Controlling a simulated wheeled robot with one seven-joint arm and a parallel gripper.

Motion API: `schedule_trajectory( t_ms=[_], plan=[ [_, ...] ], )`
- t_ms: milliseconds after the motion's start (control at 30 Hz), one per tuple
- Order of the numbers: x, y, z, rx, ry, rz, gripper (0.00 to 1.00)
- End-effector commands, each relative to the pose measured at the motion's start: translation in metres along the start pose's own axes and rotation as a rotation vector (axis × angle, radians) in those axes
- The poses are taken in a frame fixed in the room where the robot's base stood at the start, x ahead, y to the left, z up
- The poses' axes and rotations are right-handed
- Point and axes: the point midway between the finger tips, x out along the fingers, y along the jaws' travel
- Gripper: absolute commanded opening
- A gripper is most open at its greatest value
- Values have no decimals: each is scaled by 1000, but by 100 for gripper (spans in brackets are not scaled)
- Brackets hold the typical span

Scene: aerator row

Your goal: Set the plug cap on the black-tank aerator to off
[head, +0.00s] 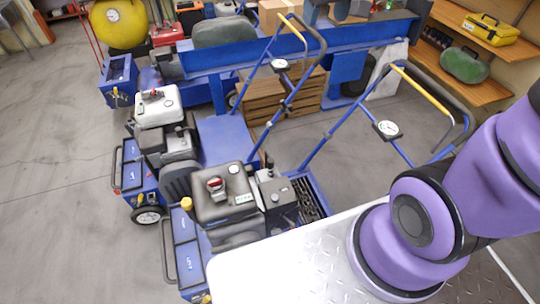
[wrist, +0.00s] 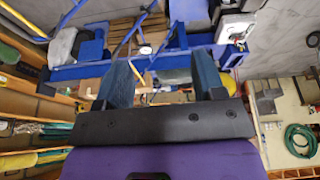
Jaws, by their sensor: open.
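The black-tank aerator (head: 213,235) stands nearest in the head view, left of a white tread-plate surface. A dark engine block with small fittings (head: 277,192) sits right of the tank. I cannot tell which fitting is the plug cap or how it is set. My gripper (wrist: 162,78) shows in the wrist view, its two blue fingers apart and nothing between them. It is outside the head view, and the black tank is not clearly seen in the wrist view.
A white-tank aerator (head: 158,108) stands behind. Blue handlebars with gauges (head: 387,130) rise right of the row. A blue beam (head: 300,55) and wooden crates (head: 290,100) are behind; shelves (head: 465,70) are at right. The left floor (head: 60,190) is clear.

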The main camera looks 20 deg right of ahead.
Motion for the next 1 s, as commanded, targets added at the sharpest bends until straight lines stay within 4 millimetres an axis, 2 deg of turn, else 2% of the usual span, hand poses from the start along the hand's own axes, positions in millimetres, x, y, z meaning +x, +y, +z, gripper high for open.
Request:
schedule_trajectory(
  t_ms=[33, 200, 500, 800, 1000],
  plan=[
    [14, 0, -9, -3, -15, -3, 63],
    [55, -1, -35, -11, -48, -14, 63],
    [140, -2, -70, -19, -102, -41, 63],
    [236, -6, -87, -22, -155, -75, 63],
    [303, -9, -86, -16, -190, -100, 63]
  ],
)
